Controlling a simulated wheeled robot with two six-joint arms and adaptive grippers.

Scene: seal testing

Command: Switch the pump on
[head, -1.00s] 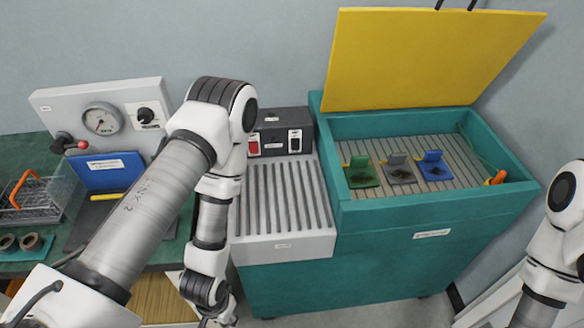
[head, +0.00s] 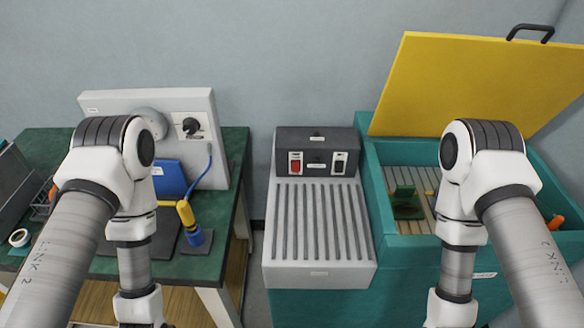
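A dark control box (head: 317,140) stands at the back of the grey slatted unit, in the middle of the head view. On its front are a red rocker switch (head: 296,162) at the left and a black rocker switch (head: 339,162) at the right, each in a white plate. Whether either is on cannot be told, and their labels are too small to read. My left arm hangs over the green table and my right arm over the teal tank. Both grippers are below the bottom edge, out of view. Nothing covers the switches.
The grey slatted top (head: 318,225) is clear. The teal tank (head: 400,152) has its yellow lid (head: 470,85) raised. On the green table (head: 235,150) stands a white panel (head: 110,101) with a black knob (head: 191,126), a hose and a yellow-and-blue tool (head: 193,236).

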